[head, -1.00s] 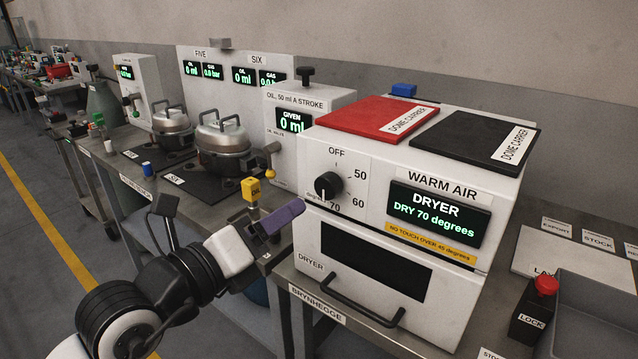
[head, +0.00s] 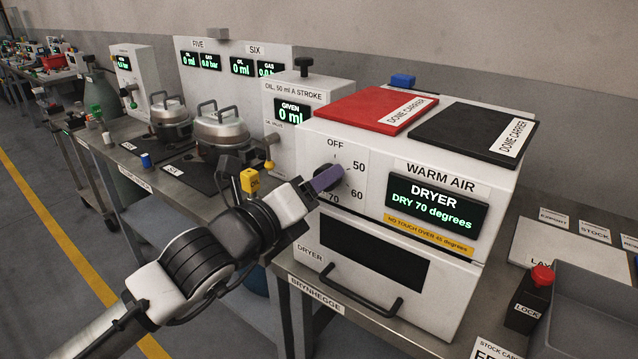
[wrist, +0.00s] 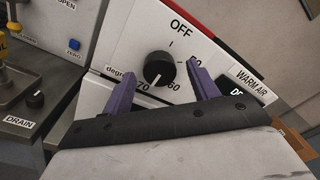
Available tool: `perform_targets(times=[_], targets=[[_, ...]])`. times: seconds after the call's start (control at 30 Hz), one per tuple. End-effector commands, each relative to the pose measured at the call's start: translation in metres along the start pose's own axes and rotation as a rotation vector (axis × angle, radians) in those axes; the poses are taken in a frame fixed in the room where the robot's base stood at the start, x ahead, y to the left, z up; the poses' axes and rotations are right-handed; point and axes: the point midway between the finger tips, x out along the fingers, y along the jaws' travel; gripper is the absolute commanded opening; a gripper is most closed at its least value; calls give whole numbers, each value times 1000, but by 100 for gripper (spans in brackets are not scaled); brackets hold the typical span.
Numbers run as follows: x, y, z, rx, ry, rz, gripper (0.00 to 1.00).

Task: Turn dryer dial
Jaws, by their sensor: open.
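The dryer (head: 300,225) is a white box with a black round dial on its front, marked OFF, 50, 60 and 70. The dial (wrist: 159,69) shows whole in the wrist view; its white pointer mark is hard to make out there. In the head view my gripper (head: 328,178) partly covers the dial. The dryer screen (head: 435,208) reads DRY 70 degrees. In the wrist view my gripper (wrist: 160,85) is open, with one purple finger on each side of the dial and gaps between. It holds nothing.
A red carrier (head: 375,110) and a black carrier (head: 475,132) lie on top of the dryer. The dryer door handle (head: 360,292) sticks out below. Pots (head: 220,130) stand at the left, and a red-topped lock box (head: 530,300) at the right.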

Motion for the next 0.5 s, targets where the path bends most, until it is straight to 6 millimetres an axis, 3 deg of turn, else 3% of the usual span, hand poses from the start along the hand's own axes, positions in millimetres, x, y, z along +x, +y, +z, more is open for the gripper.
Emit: perform_targets(times=[0.2, 0.5], targets=[[11, 0, 1, -2, -3, 1, 59], [12, 1, 1, -2, -3, 3, 59]])
